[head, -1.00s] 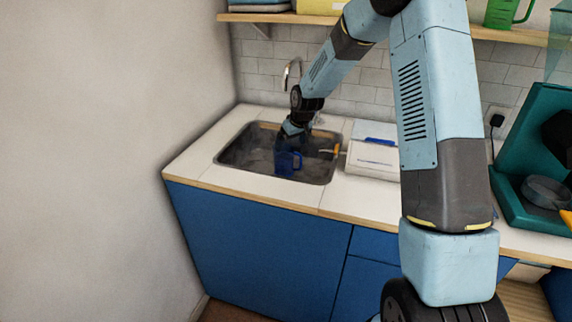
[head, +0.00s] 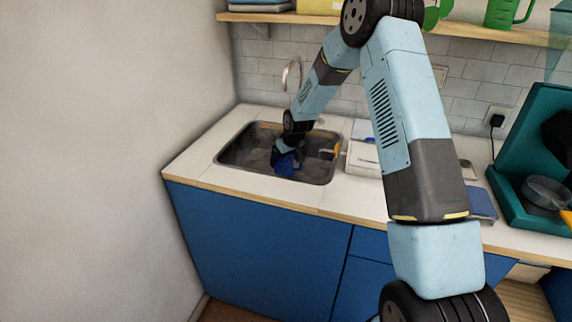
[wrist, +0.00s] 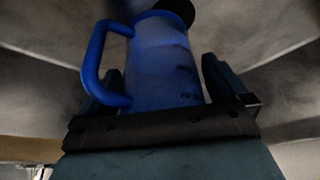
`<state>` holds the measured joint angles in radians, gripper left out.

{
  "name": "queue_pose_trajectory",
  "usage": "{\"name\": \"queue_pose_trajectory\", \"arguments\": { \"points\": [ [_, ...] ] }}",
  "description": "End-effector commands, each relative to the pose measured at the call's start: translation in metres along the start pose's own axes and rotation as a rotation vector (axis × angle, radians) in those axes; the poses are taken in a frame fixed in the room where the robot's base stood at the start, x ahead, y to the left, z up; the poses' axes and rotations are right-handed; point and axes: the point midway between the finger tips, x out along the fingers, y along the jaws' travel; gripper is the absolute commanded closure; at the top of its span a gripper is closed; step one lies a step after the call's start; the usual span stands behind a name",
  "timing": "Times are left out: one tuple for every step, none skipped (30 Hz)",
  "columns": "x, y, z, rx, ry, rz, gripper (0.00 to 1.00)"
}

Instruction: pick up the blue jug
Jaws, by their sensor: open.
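The blue jug (head: 287,165) stands in the sink (head: 232,158), partly hidden by my gripper (head: 284,152) in the head view. In the wrist view the blue jug (wrist: 165,65) fills the space between the two fingers of my gripper (wrist: 158,82). Its handle (wrist: 92,62) sticks out to the left, overlapping the left finger. The right finger is beside the jug's right wall. The jaws are open around the jug; I cannot tell whether either finger touches it.
The sink walls surround my gripper closely. A tap (head: 291,72) rises behind the sink. A white box (head: 362,158) stands on the counter to the right, partly behind my arm. A teal case (head: 535,135) is farther right. A shelf (head: 470,31) runs above.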

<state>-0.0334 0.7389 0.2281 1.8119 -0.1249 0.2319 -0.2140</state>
Motion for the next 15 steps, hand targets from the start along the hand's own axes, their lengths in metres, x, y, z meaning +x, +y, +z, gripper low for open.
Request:
{"name": "queue_pose_trajectory", "arguments": {
  "points": [
    [0.0009,-0.0001,-0.0003,0.000,0.001,0.000,0.00],
    [0.0009,-0.0001,-0.0004,0.000,0.001,0.000,0.00],
    [0.0007,0.0000,-0.0004,0.000,0.001,0.000,0.00],
    [0.0007,0.0000,-0.0004,0.000,0.001,0.000,0.00],
    [0.0006,0.0000,-0.0004,0.000,0.001,0.000,0.00],
    [0.0006,0.0000,-0.0004,0.000,0.001,0.000,0.01],
    [0.0006,0.0000,-0.0004,0.000,0.001,0.000,0.04],
    [0.0006,0.0000,-0.0003,0.000,0.001,0.000,0.07],
    [0.0005,0.0000,-0.0004,0.000,0.001,0.000,0.11],
    [0.0005,0.0000,-0.0004,0.000,0.001,0.000,0.13],
    [0.0005,0.0000,-0.0004,0.000,0.001,0.000,0.16],
    [0.0005,0.0000,-0.0004,0.000,0.001,0.000,0.20],
    [0.0005,0.0000,-0.0003,0.000,0.001,0.000,0.23],
    [0.0005,0.0000,-0.0003,0.000,0.001,0.000,0.26],
    [0.0005,0.0000,-0.0004,0.000,0.001,0.000,0.30]
  ]
}}
